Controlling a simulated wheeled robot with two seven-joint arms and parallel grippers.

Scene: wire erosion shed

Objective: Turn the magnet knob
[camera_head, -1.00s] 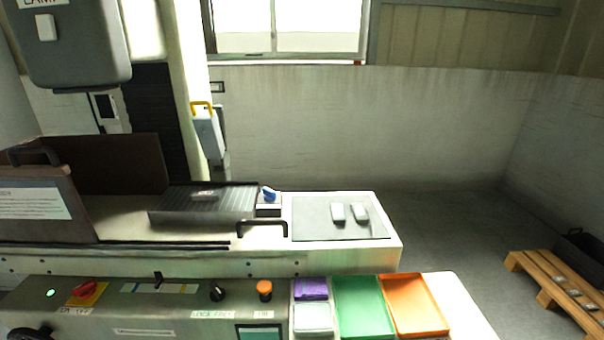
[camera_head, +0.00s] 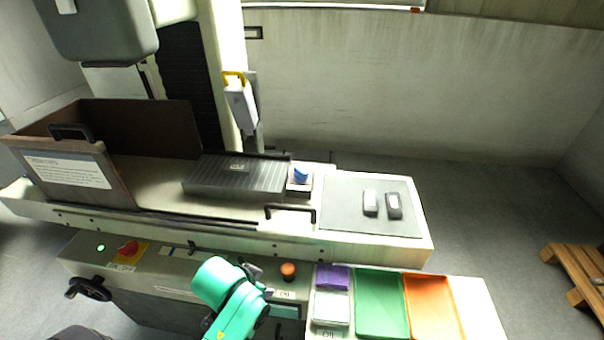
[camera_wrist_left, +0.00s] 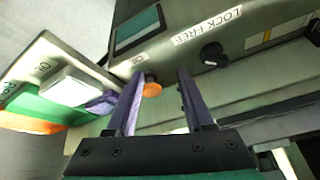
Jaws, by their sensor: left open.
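A blue knob (camera_head: 301,174) sits on a small pale block at the right end of the dark ribbed plate (camera_head: 225,178). A black knob (camera_wrist_left: 212,54) beside a "LOCK FREE" label is on the front panel in the left wrist view; my arm hides it in the head view. No label in view reads "magnet". My left gripper (camera_head: 256,270) is over the front panel, lower than the blue knob and apart from it. In the left wrist view its fingers (camera_wrist_left: 160,88) are open, with the orange button (camera_wrist_left: 152,88) visible between them and nothing held. My right gripper is out of view.
A black bar handle (camera_head: 290,212) stands in front of the blue knob. A brown guard (camera_head: 70,170) is at left. Two small blocks lie on the grey mat (camera_head: 345,222). Green (camera_head: 382,325) and orange trays (camera_head: 432,310) are at front right.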

